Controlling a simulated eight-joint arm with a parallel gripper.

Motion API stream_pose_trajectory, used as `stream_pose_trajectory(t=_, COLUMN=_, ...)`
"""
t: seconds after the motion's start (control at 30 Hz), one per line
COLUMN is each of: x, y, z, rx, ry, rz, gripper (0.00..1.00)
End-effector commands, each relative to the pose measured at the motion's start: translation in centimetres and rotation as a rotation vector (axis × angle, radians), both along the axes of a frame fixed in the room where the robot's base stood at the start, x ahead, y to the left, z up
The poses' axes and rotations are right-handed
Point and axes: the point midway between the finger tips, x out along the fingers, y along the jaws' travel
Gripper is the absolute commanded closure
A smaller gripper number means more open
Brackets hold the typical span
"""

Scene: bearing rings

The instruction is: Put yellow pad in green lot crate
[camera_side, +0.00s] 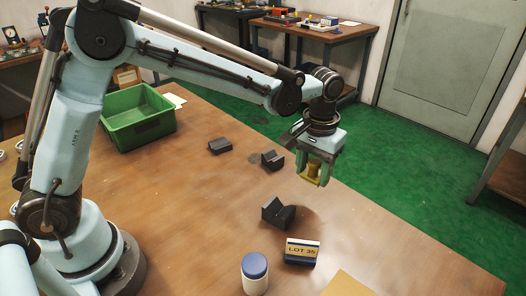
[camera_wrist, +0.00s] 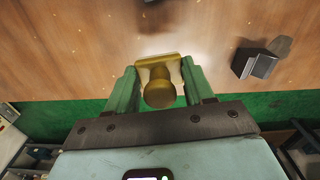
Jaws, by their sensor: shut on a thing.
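My gripper (camera_side: 315,170) is shut on a yellow pad (camera_side: 312,172) and holds it in the air above the right side of the table. In the wrist view the yellow pad (camera_wrist: 161,88) sits between the two green fingers, with a round knob facing the camera and a flat square plate beyond it. The green crate (camera_side: 138,121) stands on the table at the back left in the side view, well away from my gripper. Its visible inside looks empty. The crate is not in the wrist view.
Dark V-shaped blocks (camera_side: 278,213), (camera_side: 272,160) and a dark block (camera_side: 220,146) stand on the wooden table (camera_side: 190,215). Clear tabletop lies between the blocks and my arm's base.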

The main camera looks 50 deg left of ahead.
Motion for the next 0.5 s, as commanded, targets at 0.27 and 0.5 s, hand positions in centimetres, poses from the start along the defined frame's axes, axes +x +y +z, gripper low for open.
stream_pose_trajectory(t=0.27, x=-3.7, y=-3.9, z=3.2, rx=0.0, ry=0.0, rz=-0.003, gripper=0.83)
stream_pose_trajectory(t=0.5, x=-4.4, y=-4.5, z=4.3, rx=0.0, ry=0.0, rz=0.023, gripper=0.83)
